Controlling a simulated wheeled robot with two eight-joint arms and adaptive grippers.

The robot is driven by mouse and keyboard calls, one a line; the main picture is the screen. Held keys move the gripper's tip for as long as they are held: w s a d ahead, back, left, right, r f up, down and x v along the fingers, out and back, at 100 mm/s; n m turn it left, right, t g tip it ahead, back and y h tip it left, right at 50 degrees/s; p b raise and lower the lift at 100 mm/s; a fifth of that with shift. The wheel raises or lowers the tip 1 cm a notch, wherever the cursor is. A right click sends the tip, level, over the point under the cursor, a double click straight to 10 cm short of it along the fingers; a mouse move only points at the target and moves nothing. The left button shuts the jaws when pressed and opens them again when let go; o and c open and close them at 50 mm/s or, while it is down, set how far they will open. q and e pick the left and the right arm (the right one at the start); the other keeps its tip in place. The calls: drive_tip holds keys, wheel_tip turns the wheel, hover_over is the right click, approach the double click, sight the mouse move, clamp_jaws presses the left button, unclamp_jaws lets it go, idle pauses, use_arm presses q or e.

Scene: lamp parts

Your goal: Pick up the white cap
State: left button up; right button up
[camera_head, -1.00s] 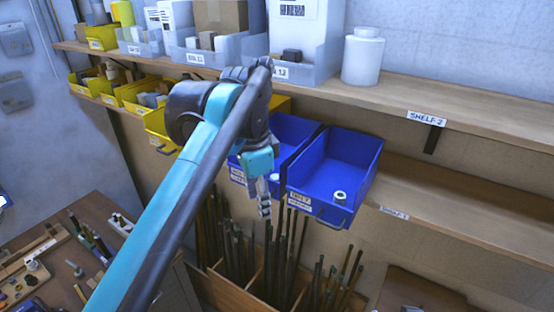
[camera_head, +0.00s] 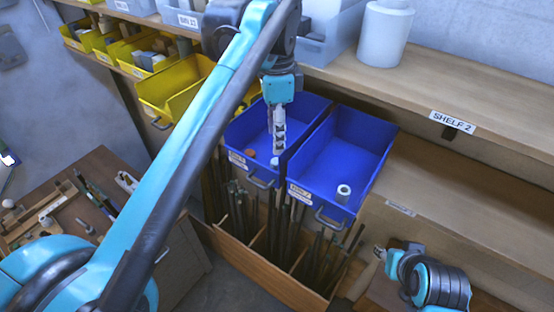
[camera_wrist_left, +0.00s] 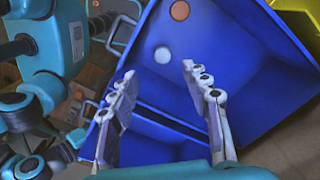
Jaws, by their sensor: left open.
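The white cap (camera_head: 275,161) lies in the left blue bin, just below my left fingertips in the head view. In the left wrist view the white cap (camera_wrist_left: 162,55) is a pale round disc on the bin floor, beyond the fingertips and apart from them. My left gripper (camera_head: 278,148) points down over the left blue bin (camera_head: 247,133). In the wrist view its fingers (camera_wrist_left: 158,72) are spread with nothing between them. My right gripper (camera_head: 380,252) is at the lower right, too small to tell its jaw state.
An orange cap (camera_head: 250,153) lies beside the white cap; it also shows in the wrist view (camera_wrist_left: 180,10). The right blue bin (camera_head: 352,147) holds a pale ring-like part (camera_head: 343,191). Rods stand in a wooden rack (camera_head: 262,264) below. Shelf 2 (camera_head: 480,110) is above right.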

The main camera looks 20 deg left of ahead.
sight(276, 164)
use_arm(q)
drive_tip(key=f, duration=0.3)
drive_tip(key=shift+w, duration=0.35)
wheel_tip(276, 164, down, 4)
drive_tip(key=shift+s+f+p, duration=0.1)
drive_tip(key=shift+s+p, duration=0.05)
drive_tip(key=shift+p, duration=0.5)
drive_tip(key=shift+f, duration=0.4)
drive_tip(key=c, duration=0.8)
